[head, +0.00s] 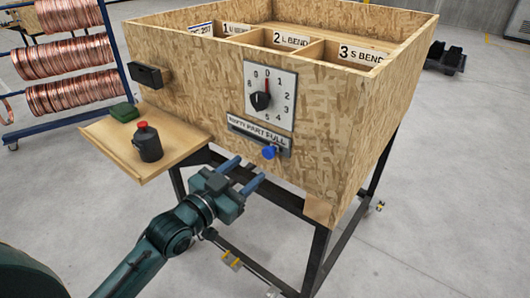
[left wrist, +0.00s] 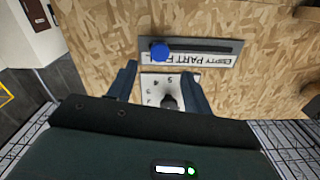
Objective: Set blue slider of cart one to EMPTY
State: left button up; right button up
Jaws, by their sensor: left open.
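The wooden-sided cart (head: 330,130) stands in front of me. A slider plate (head: 236,124) on its front carries a label, of which "PART FULL" reads clearly. The blue slider knob (head: 269,152) sits at the right end, under FULL. In the left wrist view the label is upside down and the blue knob (left wrist: 160,48) is at the left end of the dark slot (left wrist: 205,46). My left gripper (head: 246,172) is open and empty, just below and left of the knob, apart from it. Its fingers (left wrist: 160,80) straddle the knob's line in the left wrist view. My right gripper is out of view.
A numbered white dial (head: 283,85) with a black knob is above the slider. A side shelf (head: 95,130) at left holds a dark red-topped bottle (head: 148,142) and a green block (head: 123,112). Labelled bins are on top. A copper coil rack (head: 65,60) stands behind left.

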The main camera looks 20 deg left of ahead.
aim_at(267, 155)
pick_arm(q)
jog(key=x, duration=0.8)
jog(key=shift+w+d+p, duration=0.2)
jog(key=shift+w+p, duration=0.1)
jog(key=shift+w, duration=0.05)
jog(key=shift+f, duration=0.1)
jog(key=shift+c, duration=0.5)
grip_shut()
